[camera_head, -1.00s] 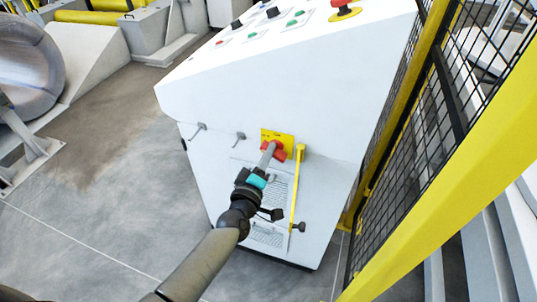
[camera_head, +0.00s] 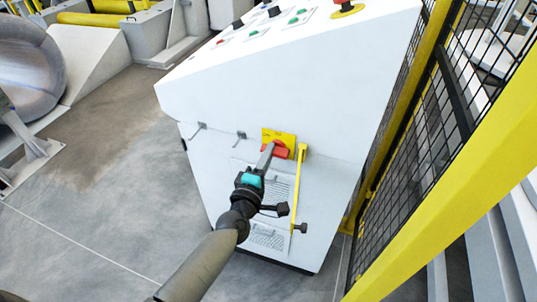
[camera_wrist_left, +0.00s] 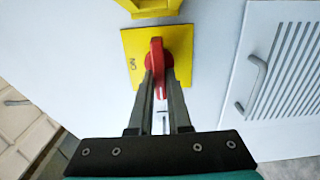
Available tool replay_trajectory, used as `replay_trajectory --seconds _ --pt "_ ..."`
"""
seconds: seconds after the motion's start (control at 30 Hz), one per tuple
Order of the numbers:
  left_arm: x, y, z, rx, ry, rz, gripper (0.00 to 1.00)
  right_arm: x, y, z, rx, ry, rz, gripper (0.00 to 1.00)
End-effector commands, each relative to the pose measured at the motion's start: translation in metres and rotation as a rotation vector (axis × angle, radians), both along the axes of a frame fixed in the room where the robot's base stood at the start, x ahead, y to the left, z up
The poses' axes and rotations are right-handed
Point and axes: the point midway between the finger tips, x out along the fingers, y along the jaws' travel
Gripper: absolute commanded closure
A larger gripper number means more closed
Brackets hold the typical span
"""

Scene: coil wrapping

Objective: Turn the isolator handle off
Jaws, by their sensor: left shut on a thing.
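The red isolator handle (camera_head: 275,151) sits on a yellow plate (camera_head: 289,138) on the front of a white cabinet (camera_head: 280,100). My left gripper (camera_head: 269,154) reaches it from the lower left. In the left wrist view, the red handle (camera_wrist_left: 157,52) stands out from the yellow plate (camera_wrist_left: 130,45), and the two fingers of my left gripper (camera_wrist_left: 160,82) are shut on its lower part. The fingers hide part of the handle. My right gripper is not in view.
A yellow bar (camera_head: 299,185) hangs on the cabinet front just right of the plate. A yellow-framed mesh fence (camera_head: 415,130) stands close on the right. Open floor (camera_head: 110,190) lies to the left.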

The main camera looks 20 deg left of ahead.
Motion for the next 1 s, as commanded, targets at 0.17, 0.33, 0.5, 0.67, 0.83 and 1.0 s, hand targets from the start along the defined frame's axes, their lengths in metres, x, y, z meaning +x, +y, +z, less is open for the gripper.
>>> replay_trajectory --seconds 0.17,0.33,0.5,0.67,0.83,1.0 --pt "-0.001 0.000 -0.001 -0.006 0.002 0.000 1.00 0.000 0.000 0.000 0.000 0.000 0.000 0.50" --pt "0.000 0.000 -0.001 -0.006 0.002 0.000 0.77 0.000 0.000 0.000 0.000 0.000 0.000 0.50" --pt "0.000 0.000 -0.001 -0.004 0.002 0.000 0.58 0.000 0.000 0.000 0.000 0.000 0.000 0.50" --pt "0.000 0.000 0.000 -0.003 0.001 0.000 0.54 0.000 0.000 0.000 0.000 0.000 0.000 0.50" --pt "-0.002 0.000 0.000 -0.002 0.001 0.000 0.54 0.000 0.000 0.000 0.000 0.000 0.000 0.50" --pt "-0.016 0.000 -0.001 -0.001 0.003 -0.001 0.54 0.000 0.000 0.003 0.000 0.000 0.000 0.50"
